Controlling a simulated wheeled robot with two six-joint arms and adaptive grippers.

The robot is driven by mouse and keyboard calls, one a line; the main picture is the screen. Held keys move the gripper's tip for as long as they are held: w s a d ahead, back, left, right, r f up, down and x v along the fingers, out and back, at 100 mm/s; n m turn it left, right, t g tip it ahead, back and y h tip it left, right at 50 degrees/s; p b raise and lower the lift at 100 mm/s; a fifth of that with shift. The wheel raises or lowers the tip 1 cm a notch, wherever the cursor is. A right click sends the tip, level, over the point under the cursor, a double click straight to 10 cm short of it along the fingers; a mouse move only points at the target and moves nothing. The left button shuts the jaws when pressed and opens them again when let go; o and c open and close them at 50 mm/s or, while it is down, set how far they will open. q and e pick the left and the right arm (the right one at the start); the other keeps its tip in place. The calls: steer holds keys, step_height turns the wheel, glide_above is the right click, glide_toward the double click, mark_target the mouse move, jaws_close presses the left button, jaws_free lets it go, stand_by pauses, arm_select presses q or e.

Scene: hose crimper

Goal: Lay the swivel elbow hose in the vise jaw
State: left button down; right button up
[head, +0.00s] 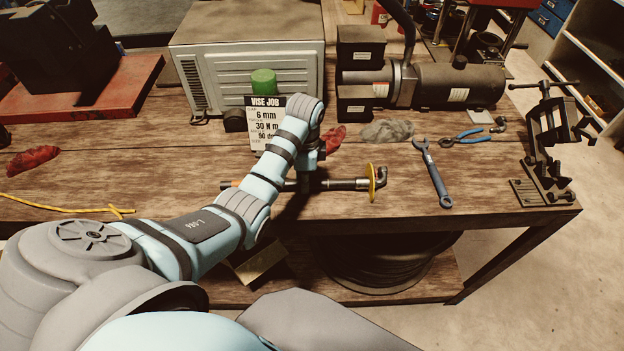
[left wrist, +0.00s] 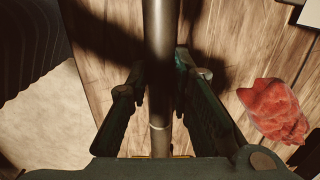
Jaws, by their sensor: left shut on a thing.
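The swivel elbow hose (head: 345,184) is a dark metal tube with a yellow disc and a bent metal elbow at its right end. It lies level across the picture near the bench's front edge; I cannot tell whether it touches the bench. My left gripper (head: 303,184) is shut on its middle from above. In the left wrist view the tube (left wrist: 159,50) runs between the two fingers (left wrist: 158,98). The dark vise (head: 553,140) stands at the bench's right front corner, well to the right of the hose. My right gripper is not in view.
A blue wrench (head: 433,173) lies between the hose and the vise. Blue pliers (head: 466,137) and a grey rag (head: 388,132) lie behind. A sign card (head: 264,121) stands behind my left arm. Red rags (head: 33,160) and a yellow cord (head: 72,206) are also on the bench (head: 180,190).

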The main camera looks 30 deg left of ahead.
arm_select(q)
steer(key=c, duration=1.4)
jaws_free()
steer(key=shift+c, duration=0.2)
steer(key=shift+d, duration=0.1)
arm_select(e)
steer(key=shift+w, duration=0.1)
